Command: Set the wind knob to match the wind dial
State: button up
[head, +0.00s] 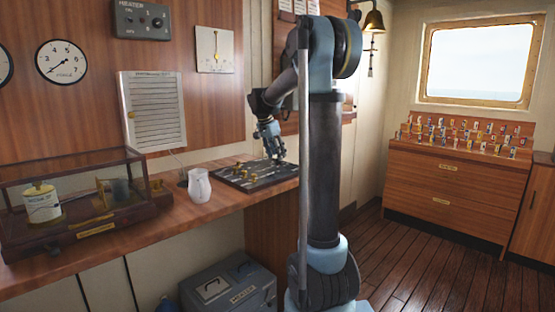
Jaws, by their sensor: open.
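A round white dial (61,61) with numbers around its rim hangs on the wood wall at the left. Its thin dark needle seems to point to the lower left; its small label is too small to read. A second round dial (3,64) is cut off by the left edge. I cannot tell which is the wind dial. A dark panel (230,179) with small brass knobs lies on the wooden counter; I cannot tell which is the wind knob. My gripper (275,158) is open and points down over the panel's far right part. Whether it touches a knob is unclear.
A glass-cased instrument (75,205) fills the counter's left end. A grey case (228,287) sits below the counter.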

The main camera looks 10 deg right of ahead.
jog(key=shift+x, duration=1.1)
grip_shut()
jog(key=shift+n, duration=0.3)
